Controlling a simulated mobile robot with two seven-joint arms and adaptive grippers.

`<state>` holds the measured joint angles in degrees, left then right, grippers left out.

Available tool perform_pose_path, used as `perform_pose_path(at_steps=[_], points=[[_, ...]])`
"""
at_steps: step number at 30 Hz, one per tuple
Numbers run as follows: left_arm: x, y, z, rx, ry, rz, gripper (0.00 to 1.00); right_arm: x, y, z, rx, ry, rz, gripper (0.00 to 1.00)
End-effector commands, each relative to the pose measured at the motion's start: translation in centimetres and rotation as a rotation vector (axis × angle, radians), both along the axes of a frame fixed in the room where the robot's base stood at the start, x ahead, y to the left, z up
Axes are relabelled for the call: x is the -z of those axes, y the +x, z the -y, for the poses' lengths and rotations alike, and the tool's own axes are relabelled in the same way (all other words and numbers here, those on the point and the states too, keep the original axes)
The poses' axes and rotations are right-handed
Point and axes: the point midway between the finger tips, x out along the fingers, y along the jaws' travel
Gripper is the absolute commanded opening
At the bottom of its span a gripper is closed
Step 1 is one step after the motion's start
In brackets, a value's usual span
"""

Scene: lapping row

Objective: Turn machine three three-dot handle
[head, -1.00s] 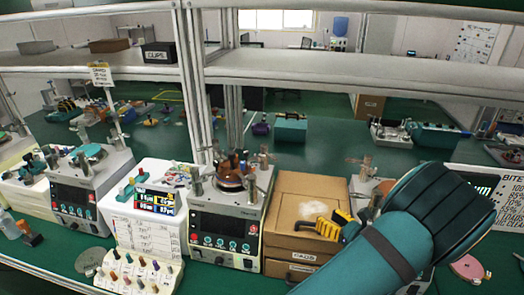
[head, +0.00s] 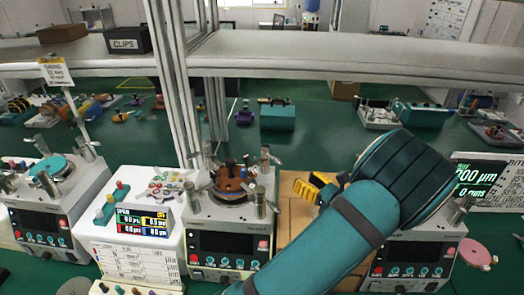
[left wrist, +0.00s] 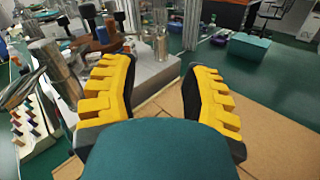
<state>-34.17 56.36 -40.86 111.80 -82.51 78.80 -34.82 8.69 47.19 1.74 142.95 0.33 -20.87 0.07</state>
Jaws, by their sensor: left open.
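Several grey lapping machines stand in a row on the bench. The middle machine (head: 228,240) has a round copper-coloured plate (head: 230,188) on top, with metal posts and crossbar handles (head: 260,200) around it. Another machine (head: 45,215) stands at the left, and a third (head: 408,262) at the right is partly behind my left arm. I cannot read machine numbers or handle dots. My left gripper (head: 314,189), with yellow fingers, is open and empty right of the middle machine, above a cardboard box. In the left wrist view, my left gripper (left wrist: 162,66) has posts (left wrist: 161,46) beyond its fingers.
The cardboard box (head: 298,215) fills the space between the middle and right machines. A white unit with small displays (head: 143,222) stands left of the middle machine. A shelf (head: 350,52) and uprights (head: 176,90) cross behind. A pink disc (head: 474,252) lies at the right.

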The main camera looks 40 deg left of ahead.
Motion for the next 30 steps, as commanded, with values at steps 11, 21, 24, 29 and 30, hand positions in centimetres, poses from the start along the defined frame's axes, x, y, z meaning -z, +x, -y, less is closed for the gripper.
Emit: perform_pose_path(at_steps=[11, 21, 24, 29, 30], points=[[0.0, 0.1, -1.2, -0.003, 0.002, 0.000, 0.47, -0.1, 0.0, 0.0, 0.001, 0.000, 0.000, 0.47], [-0.1, 0.6, -7.5, -0.004, 0.002, 0.001, 0.47, -0.4, 0.0, 0.0, 0.000, 0.000, 0.000, 0.47], [0.0, 0.8, -9.4, -0.003, 0.002, 0.000, 0.47, -0.5, 0.0, 0.0, 0.000, 0.001, 0.000, 0.47], [0.0, 1.0, -11.8, -0.002, 0.001, 0.001, 0.47, -0.6, 0.0, 0.0, 0.000, 0.001, 0.000, 0.47], [0.0, 1.0, -12.3, -0.002, 0.001, 0.001, 0.47, -0.6, 0.0, 0.0, 0.000, 0.001, 0.000, 0.47]])
